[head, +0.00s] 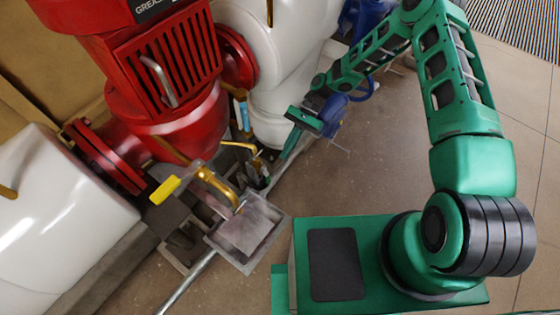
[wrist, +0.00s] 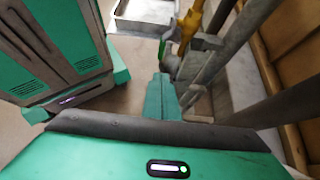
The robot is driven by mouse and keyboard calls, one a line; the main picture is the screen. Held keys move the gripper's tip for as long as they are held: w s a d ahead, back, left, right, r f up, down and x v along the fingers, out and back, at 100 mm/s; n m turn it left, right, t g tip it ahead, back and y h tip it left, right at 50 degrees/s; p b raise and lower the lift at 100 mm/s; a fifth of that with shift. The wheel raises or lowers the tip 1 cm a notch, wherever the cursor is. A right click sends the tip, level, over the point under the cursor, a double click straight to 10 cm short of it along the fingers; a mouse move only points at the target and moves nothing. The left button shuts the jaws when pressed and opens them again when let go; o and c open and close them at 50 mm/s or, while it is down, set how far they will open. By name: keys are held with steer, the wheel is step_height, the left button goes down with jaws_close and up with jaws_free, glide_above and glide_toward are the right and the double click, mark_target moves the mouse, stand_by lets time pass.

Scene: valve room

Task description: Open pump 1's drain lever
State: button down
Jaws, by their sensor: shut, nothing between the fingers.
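A yellow-handled lever (head: 165,190) sits by a curved brass drain pipe (head: 219,185), below the red pump. I cannot read a pump number. A second brass pipe (head: 240,146) with a blue grip (head: 244,115) is farther back. My gripper (head: 273,174) points down, shut and empty, just right of the brass pipework and apart from the yellow handle. In the wrist view my gripper (wrist: 159,84) appears near a grey fitting (wrist: 200,45) under a brass pipe (wrist: 190,20). Whether it touches the fitting is unclear.
A square metal drain tray (head: 247,234) is below the brass outlet, and shows at the top of the wrist view (wrist: 145,12). The red pump (head: 160,80) and white pipes (head: 55,215) crowd the left. Open floor (head: 535,140) is at right.

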steer(key=shift+v, duration=1.1)
steer(key=s+d+r+n+t+h, duration=0.2)
steer(key=d+r+t+h, duration=0.3)
steer(key=d+r, duration=2)
steer(key=s+d+r+t+h, duration=0.1)
steer(key=s+d+r+t, duration=0.1)
steer(key=s+d+r, duration=0.8)
steer(key=s+r, duration=0.1)
steer(key=s, duration=0.5)
steer(key=s+r+t, duration=0.1)
steer(key=s+r, duration=0.1)
steer(key=s, duration=0.5)
steer(key=shift+s+d+r+m+t, duration=0.3)
steer(key=shift+s+d+r+m, duration=0.05)
steer(key=shift+d+m, duration=0.05)
